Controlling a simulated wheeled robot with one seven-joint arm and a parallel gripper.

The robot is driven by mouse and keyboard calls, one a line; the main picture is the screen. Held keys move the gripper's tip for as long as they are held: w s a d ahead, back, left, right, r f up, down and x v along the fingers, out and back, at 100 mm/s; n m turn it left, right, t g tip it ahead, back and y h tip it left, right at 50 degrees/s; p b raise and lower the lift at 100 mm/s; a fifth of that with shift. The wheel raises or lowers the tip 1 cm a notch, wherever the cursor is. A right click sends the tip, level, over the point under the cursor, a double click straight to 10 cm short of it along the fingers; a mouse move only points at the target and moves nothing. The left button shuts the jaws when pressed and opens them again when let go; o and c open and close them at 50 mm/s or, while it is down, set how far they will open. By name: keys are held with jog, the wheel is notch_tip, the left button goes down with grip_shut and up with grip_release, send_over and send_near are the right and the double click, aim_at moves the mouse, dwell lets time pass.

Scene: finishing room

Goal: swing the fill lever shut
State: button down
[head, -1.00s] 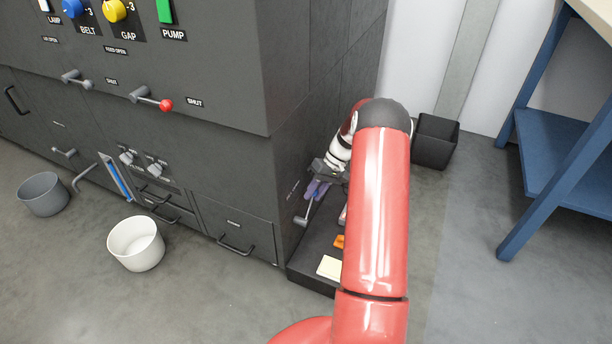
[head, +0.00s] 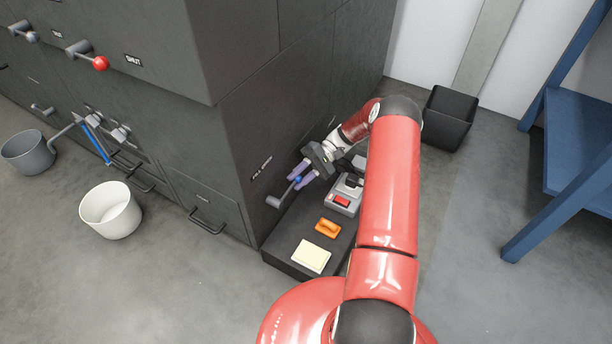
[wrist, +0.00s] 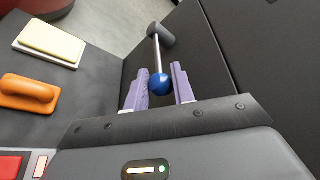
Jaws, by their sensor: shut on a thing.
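The lever (head: 286,192) sits low on the cabinet's right side face, with a grey hub, a thin rod and a blue knob (head: 298,181). In the wrist view the blue knob (wrist: 159,84) lies between the fingertips (wrist: 159,85), and the rod (wrist: 157,52) runs up to the grey hub (wrist: 160,36). The lever slants away from the hub towards my gripper.
A dark low plinth (head: 283,258) beside the cabinet holds a cream block (head: 311,256), an orange handled tool (head: 328,228) and a grey device with a red switch (head: 342,201). A black bin (head: 449,118) and blue bench (head: 575,140) stand right. A white bucket (head: 110,211) stands left.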

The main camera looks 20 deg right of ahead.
jog(key=shift+f+y, duration=0.3)
jog(key=shift+f, duration=0.05)
dwell(0.3)
jog(key=c, duration=1.5)
grip_release()
jog(key=b+v, duration=0.1)
jog(key=v, duration=0.7)
jog(key=shift+f, duration=0.1)
